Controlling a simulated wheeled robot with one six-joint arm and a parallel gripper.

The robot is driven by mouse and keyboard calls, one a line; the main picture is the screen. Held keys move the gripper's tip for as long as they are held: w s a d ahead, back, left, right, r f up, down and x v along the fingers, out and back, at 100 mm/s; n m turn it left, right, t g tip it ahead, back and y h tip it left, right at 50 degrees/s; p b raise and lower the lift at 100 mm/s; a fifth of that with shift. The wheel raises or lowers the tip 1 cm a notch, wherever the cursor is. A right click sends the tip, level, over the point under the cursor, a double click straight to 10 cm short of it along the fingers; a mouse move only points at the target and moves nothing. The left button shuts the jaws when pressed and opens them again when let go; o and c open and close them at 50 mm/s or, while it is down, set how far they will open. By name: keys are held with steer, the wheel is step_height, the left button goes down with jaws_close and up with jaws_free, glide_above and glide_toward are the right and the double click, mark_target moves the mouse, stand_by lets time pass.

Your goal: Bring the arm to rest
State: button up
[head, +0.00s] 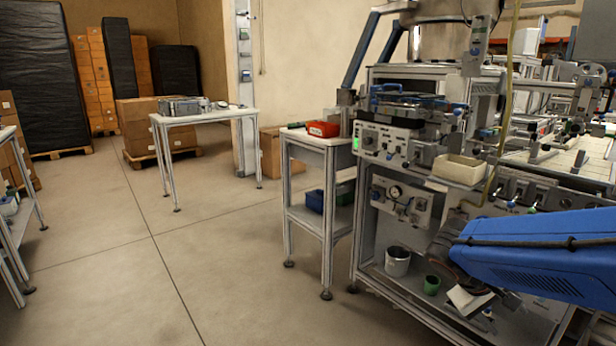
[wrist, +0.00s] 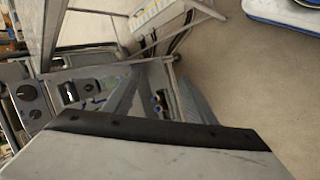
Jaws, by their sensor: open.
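My arm's blue link (head: 540,255) reaches in from the right edge of the head view, in front of the machine bench. Its dark wrist end (head: 458,262) hangs low beside the bench's lower shelf. In the wrist view, a broad pale grey part with a black front edge, seemingly my gripper (wrist: 155,132), fills the bottom. It is open, and I see nothing held. The fingertips are not clearly visible in either view.
The machine bench (head: 385,150) stands close to my arm, with a cream bin (head: 458,169) on its front, and a grey cup (head: 397,261) and green cup (head: 432,285) below. A side table (head: 318,141) carries a red bin (head: 323,128). Open floor (head: 150,260) lies left.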

steer(key=s+a+r+m+t+y, duration=0.1)
steer(key=s+a+t+y, duration=0.2)
steer(key=s+a+y, duration=0.5)
steer(key=s+a, duration=0.1)
steer(key=a, duration=0.4)
steer(key=shift+s+a+r+t, duration=0.2)
steer(key=shift+s+r+t, duration=0.1)
steer(key=shift+s, duration=0.1)
